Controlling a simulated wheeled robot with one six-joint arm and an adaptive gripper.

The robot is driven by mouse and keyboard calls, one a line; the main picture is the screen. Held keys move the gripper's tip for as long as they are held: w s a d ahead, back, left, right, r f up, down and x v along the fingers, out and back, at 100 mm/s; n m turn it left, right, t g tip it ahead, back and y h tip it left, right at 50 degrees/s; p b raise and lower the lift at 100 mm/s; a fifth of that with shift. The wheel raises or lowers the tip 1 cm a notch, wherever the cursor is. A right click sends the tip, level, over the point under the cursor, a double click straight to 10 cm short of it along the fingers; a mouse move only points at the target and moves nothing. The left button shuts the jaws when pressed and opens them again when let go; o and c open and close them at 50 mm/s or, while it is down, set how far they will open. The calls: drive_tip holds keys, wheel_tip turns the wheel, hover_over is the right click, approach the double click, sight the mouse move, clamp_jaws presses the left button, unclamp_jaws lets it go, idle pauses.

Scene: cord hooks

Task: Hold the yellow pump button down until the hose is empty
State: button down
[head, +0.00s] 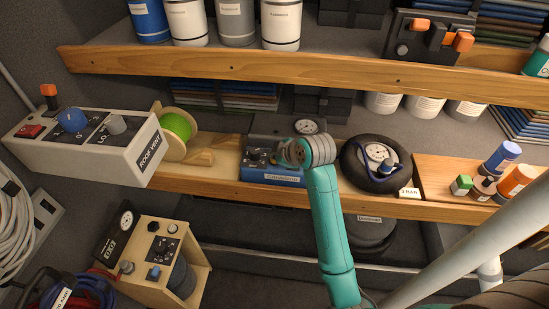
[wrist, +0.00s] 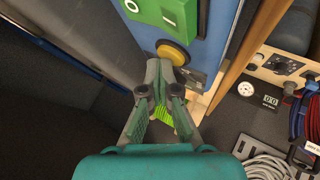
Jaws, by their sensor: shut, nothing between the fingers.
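The yellow button (wrist: 177,54) is round and sits on the face of a blue unit (wrist: 213,30), below a green switch panel. My gripper (wrist: 166,66) is shut and empty, with its fingertips at the lower edge of the button in the wrist view. I cannot tell whether they touch it or how far it is pressed. In the head view a blue labelled unit (head: 272,175) stands on the wooden shelf, partly covered by my wrist; the yellow button does not show there. A black ring with a dial and blue tubing (head: 378,160) lies to the right; the hose's contents cannot be seen.
A white "ROOF VENT" box (head: 130,163) and a green spool (head: 176,128) are at left. Several small bottles (head: 500,165) stand at right. An upper shelf (head: 290,68) overhangs the back. A wooden panel box (head: 150,255) stands at lower left.

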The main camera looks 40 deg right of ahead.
drive_tip(key=shift+r, duration=0.85)
drive_tip(key=shift+r, duration=2.5)
